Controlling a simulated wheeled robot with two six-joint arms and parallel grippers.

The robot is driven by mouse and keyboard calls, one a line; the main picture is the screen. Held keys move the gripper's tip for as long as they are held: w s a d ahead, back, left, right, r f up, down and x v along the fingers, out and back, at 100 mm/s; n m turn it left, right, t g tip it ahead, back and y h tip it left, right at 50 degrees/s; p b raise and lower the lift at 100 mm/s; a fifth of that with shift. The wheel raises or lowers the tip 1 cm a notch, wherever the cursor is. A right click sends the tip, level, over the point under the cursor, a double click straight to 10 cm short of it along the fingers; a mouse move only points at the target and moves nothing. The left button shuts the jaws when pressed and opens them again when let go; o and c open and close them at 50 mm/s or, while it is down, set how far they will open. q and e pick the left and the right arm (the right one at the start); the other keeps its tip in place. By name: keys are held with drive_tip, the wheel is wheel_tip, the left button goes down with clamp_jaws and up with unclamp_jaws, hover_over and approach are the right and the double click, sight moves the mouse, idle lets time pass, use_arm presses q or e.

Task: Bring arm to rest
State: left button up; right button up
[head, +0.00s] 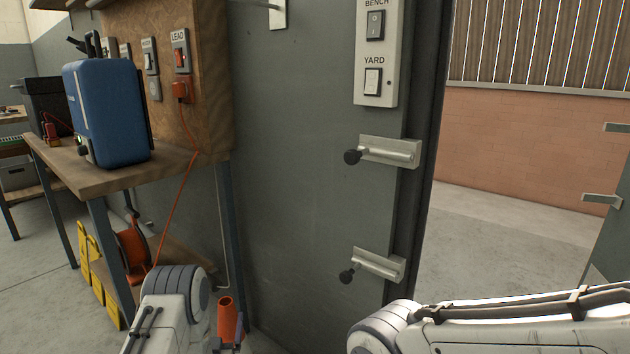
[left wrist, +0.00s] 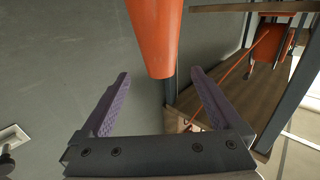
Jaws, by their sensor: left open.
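My left arm (head: 175,312) rises at the bottom left of the head view, in front of the bench; its gripper is mostly hidden there. In the left wrist view my left gripper (left wrist: 160,73) is open, its two purple fingers wide apart. An orange tapered tube (left wrist: 153,36) shows beyond and between the fingers; whether it touches them I cannot tell. An orange tube (head: 227,318) also shows beside my left arm in the head view. My right arm (head: 500,325) stretches across the bottom right; its gripper is out of view.
A wooden bench (head: 105,180) at left bears a blue case (head: 108,112). An open doorway is at right.

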sight(226, 301)
use_arm(q)
drive_tip(key=w+b, duration=0.1)
drive_tip(key=w, duration=0.2)
drive_tip(key=w+b, duration=0.1)
drive_tip(key=w, duration=0.1)
drive_tip(key=shift+w+a+f+b, duration=0.15)
drive_tip(key=shift+w+a+b, duration=0.05)
drive_tip(key=shift+a+b, duration=0.1)
drive_tip(key=shift+w+a+r+p, duration=0.1)
drive_tip(key=shift+w+r+p, duration=0.5)
drive_tip(key=shift+r, duration=0.25)
wheel_tip(226, 301, up, 20)
drive_tip(key=p, duration=1.6)
drive_tip(key=shift+s, duration=0.2)
